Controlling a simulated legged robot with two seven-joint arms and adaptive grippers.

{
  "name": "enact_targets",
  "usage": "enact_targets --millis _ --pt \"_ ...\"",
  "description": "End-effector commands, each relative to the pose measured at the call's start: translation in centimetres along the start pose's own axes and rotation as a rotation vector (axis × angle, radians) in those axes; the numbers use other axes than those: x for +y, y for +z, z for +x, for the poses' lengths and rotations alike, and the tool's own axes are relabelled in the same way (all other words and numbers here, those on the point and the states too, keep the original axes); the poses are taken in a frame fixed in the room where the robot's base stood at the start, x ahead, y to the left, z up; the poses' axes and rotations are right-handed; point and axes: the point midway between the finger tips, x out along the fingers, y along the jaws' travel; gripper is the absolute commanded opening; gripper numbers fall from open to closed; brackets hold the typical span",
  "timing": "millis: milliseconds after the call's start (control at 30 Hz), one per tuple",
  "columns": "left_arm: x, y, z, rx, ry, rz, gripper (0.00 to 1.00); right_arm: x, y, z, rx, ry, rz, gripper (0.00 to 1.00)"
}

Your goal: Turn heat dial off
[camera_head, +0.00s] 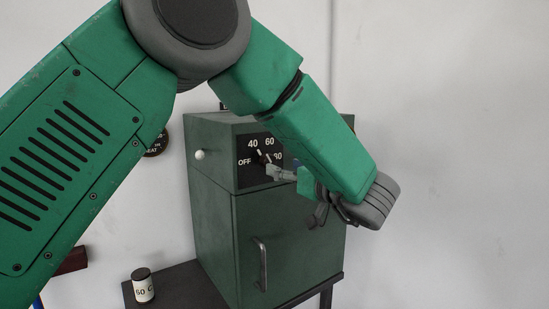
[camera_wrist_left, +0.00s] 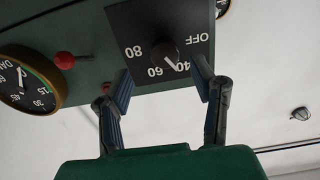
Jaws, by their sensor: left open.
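The heat dial is a black knob (camera_head: 262,158) on a square black panel (camera_head: 245,177) marked OFF, 40, 60 and 80, high on the front of a green cabinet (camera_head: 211,209). The knob also shows in the left wrist view (camera_wrist_left: 163,52), upside down; its white pointer lies between 40 and 60, nearer 40. My left gripper (camera_head: 281,172) is open in front of the panel, its fingers partly covering the lower right. In the left wrist view the fingers (camera_wrist_left: 163,84) are spread, with the knob framed beyond the gap and nothing between them. My right gripper is out of view.
The cabinet door has a vertical handle (camera_head: 262,264). A round gauge (camera_wrist_left: 24,78) and a red knob (camera_wrist_left: 64,60) sit beside the dial panel in the wrist view. A small black-and-white canister (camera_head: 143,287) stands on the dark table (camera_head: 186,288). The right side is bare wall.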

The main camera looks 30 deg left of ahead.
Motion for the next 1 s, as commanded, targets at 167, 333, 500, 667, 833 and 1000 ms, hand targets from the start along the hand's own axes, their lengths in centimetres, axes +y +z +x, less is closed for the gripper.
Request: enact_targets --millis 167,333,500,667,833,1000 --pt "-0.2 -0.1 3.7 -0.003 -0.002 -0.001 0.51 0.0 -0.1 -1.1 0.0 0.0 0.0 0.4" --pt "-0.1 0.0 5.5 -0.002 -0.001 -0.001 0.51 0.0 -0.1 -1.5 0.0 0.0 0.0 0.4" --pt "0.0 0.0 6.0 0.0 0.0 -0.001 0.51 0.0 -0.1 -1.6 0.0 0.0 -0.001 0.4" --pt "0.1 0.0 5.8 0.002 0.0 0.0 0.51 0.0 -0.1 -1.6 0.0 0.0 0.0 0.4" --pt "0.0 0.0 5.9 0.0 0.001 -0.001 0.12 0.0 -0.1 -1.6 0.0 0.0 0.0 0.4" --pt "0.1 0.0 5.9 0.0 0.003 -0.002 0.01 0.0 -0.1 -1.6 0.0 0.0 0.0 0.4"
